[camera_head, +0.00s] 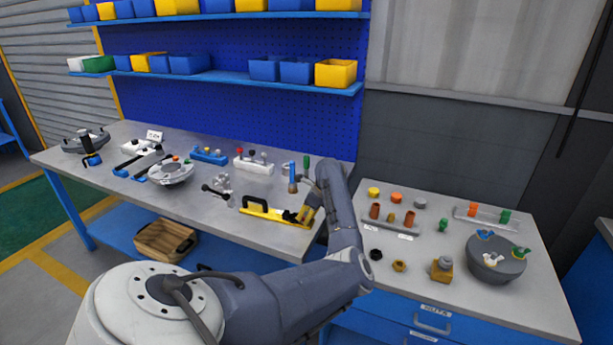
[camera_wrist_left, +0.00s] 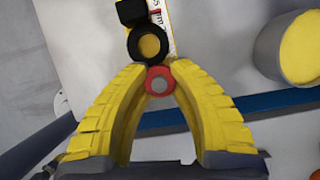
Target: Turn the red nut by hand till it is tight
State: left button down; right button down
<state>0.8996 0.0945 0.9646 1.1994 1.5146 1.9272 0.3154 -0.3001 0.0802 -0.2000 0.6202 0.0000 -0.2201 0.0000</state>
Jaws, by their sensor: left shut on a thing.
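The red nut (camera_wrist_left: 160,80) shows in the left wrist view as a small red ring around a grey centre. The two yellow fingers of my left gripper (camera_wrist_left: 159,76) are shut on it, one on each side. Just beyond it is a black ring (camera_wrist_left: 149,43) with a yellow centre, close to the nut. In the head view my left gripper (camera_head: 304,217) is low over the front right corner of the long bench, beside a yellow tool (camera_head: 268,210) with a black handle. The nut cannot be made out there. My right gripper is not in view.
The long grey bench (camera_head: 215,208) holds several tools and fixtures. The right bench (camera_head: 440,300) carries loose nuts, a labelled rack and a grey drum (camera_head: 494,265) with wing nuts. In the wrist view a cylinder with a yellow top (camera_wrist_left: 303,45) stands at the right.

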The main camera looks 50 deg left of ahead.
pick_arm(q)
jog(key=shift+m+t, duration=1)
jog(key=shift+m, duration=1.7)
jog(key=shift+m+t, duration=0.4)
jog(key=shift+m, duration=0.5)
jog(key=c, duration=1)
grip_release()
jog(key=v, duration=1.2)
jog(key=shift+d, duration=0.1)
jog(key=shift+r, duration=0.1)
jog(key=shift+c, duration=0.2)
